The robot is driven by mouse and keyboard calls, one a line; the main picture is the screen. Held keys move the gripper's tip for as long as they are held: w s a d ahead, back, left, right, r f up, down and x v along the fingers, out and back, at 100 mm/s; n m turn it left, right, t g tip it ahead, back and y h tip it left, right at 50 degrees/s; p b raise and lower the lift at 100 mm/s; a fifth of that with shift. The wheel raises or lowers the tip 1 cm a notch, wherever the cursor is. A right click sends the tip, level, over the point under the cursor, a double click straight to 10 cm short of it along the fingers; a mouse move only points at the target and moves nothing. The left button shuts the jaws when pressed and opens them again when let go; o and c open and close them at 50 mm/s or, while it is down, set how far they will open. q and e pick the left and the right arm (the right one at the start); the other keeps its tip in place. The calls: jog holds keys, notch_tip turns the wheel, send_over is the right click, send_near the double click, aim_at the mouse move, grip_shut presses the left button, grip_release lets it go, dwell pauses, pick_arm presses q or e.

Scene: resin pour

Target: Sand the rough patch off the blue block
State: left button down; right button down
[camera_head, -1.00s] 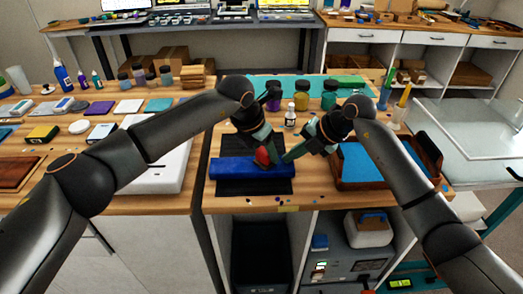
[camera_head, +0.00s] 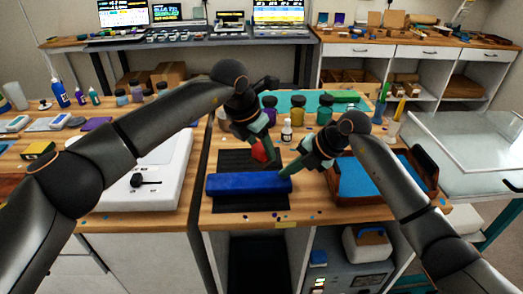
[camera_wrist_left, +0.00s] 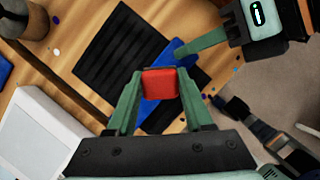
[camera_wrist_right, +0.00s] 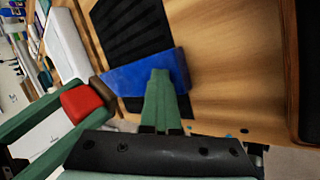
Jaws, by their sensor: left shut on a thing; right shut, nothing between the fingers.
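The blue block (camera_head: 240,184) lies lengthwise across the front of a black ribbed mat (camera_head: 238,160). My left gripper (camera_head: 261,147) is shut on a red sanding block (camera_head: 262,152), which looks apart from the blue block, above and behind it. In the left wrist view the red block (camera_wrist_left: 160,84) sits between both fingertips. In the right wrist view a brown layer shows on the red block (camera_wrist_right: 82,101). My right gripper (camera_head: 289,172) is shut and empty, its tips at the blue block's right end; I cannot tell if they touch. I cannot make out a rough patch.
A brown tray with a blue bottom (camera_head: 372,180) stands close on the right. Several jars and a small white bottle (camera_head: 286,132) stand behind the mat. A white device (camera_head: 150,170) is on the left bench. Small coloured specks lie along the front edge.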

jog(key=shift+d+f, duration=0.1)
jog(key=shift+f, duration=0.05)
